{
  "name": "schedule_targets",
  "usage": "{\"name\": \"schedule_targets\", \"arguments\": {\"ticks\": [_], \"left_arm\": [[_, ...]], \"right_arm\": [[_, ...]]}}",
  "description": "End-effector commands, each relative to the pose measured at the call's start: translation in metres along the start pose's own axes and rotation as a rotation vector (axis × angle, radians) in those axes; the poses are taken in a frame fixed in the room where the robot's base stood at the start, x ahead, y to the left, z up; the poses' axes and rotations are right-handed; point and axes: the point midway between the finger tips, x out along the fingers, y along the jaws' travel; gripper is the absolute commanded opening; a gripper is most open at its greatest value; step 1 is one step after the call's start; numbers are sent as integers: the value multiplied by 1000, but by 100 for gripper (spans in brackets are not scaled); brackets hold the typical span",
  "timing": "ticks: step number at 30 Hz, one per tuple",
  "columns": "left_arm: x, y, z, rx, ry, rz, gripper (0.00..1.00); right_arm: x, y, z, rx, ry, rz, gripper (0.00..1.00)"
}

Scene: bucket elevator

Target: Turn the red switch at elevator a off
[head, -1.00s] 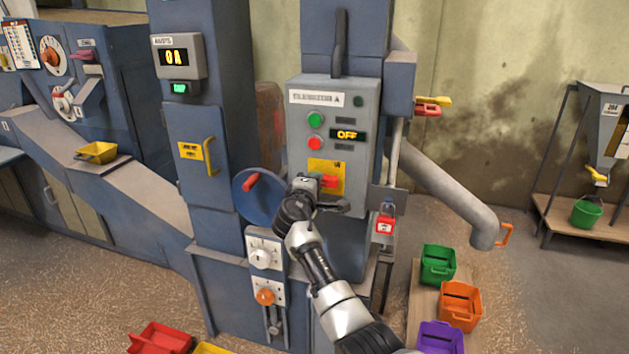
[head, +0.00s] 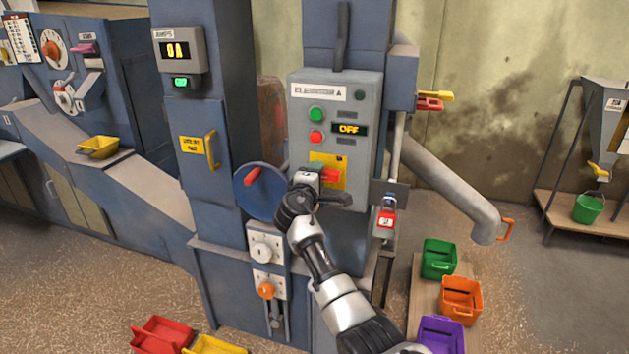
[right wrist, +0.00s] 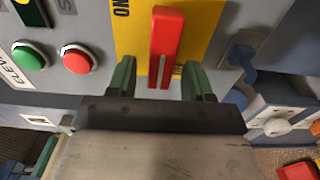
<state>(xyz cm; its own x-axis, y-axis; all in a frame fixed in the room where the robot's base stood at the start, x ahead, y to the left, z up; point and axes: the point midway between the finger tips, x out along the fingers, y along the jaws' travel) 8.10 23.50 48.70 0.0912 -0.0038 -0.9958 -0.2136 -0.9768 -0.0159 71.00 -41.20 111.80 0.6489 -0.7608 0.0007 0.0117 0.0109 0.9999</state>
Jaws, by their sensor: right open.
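The red switch (head: 331,175) sits on a yellow plate (head: 341,164) on the grey elevator A control box (head: 363,105). Its red handle (right wrist: 166,40) lies about level across the panel. My right gripper (head: 318,181) is at the switch. In the right wrist view, its green fingers (right wrist: 159,70) are open, one on each side of the handle's near end, with small gaps. My left gripper is not in view.
A green button (head: 316,114) and a red button (head: 316,137) are above the switch. A blue wheel (head: 259,191) with a red handle is to the left. Coloured bins (head: 461,299) stand lower right.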

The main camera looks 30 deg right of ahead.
Motion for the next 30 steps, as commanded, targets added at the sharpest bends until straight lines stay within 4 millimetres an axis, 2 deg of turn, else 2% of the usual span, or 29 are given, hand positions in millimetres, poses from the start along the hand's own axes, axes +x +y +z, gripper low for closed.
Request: {"name": "schedule_targets", "arguments": {"ticks": [5, 12, 18, 23, 30], "left_arm": [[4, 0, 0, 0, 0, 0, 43], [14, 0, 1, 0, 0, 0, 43], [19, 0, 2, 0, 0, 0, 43], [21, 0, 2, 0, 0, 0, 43], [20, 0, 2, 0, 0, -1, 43]], "right_arm": [[-17, -3, -1, 1, 2, -1, 51], [-66, -4, -1, 2, 3, -1, 51], [-96, -2, 0, 0, 2, -1, 51], [-106, -1, 0, 0, -1, -1, 51], [-107, 0, 0, -1, -1, -1, 51]]}}
